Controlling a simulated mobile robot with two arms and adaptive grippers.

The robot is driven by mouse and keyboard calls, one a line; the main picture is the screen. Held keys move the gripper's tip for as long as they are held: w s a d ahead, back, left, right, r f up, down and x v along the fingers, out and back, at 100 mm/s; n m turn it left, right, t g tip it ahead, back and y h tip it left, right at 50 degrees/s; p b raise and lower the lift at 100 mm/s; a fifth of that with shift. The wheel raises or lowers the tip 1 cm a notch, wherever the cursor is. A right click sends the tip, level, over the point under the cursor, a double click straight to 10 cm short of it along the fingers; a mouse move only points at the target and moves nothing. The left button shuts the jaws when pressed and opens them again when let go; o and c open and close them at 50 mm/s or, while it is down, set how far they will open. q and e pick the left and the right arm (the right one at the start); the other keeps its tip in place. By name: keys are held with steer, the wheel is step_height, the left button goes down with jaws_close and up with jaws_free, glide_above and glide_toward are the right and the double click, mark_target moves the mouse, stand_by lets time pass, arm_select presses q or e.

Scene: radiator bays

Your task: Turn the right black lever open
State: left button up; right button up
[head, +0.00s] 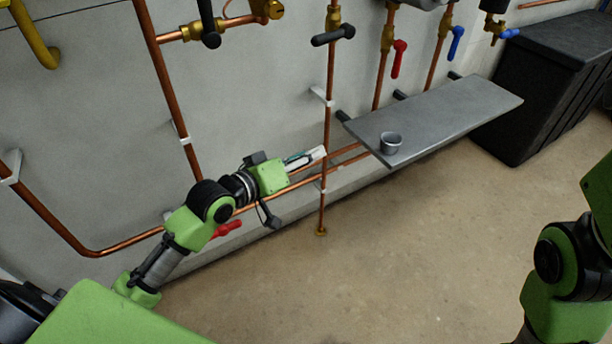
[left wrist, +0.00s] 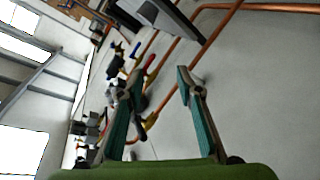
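The right black lever (head: 333,36) sits on a brass valve of a vertical copper pipe and lies nearly level, crosswise to the pipe. The left black lever (head: 208,24) hangs down at the top of the head view. My left gripper (head: 318,153) is in front of the wall, well below the right black lever and touching neither lever. The left wrist view shows its two teal-padded fingers (left wrist: 160,75) apart with nothing held. In that view the valves are small and crowded, so I cannot tell the black levers apart. My right gripper is out of view.
Red (head: 398,58) and blue (head: 456,42) levers hang to the right. A grey shelf (head: 450,115) with a metal cup (head: 390,142) juts out right of my left gripper. A black bin (head: 540,90) stands far right. The floor (head: 400,250) is clear.

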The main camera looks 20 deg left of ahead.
arm_select(q)
steer(key=shift+m+g, duration=0.5)
steer(key=shift+g, duration=0.2)
steer(key=shift+s+d+f, duration=0.25)
steer(key=shift+s+f, duration=0.4)
steer(key=shift+f, duration=0.35)
steer(key=shift+s+d+f, duration=0.2)
steer(key=shift+s+f, duration=0.45)
steer(key=shift+f, duration=0.3)
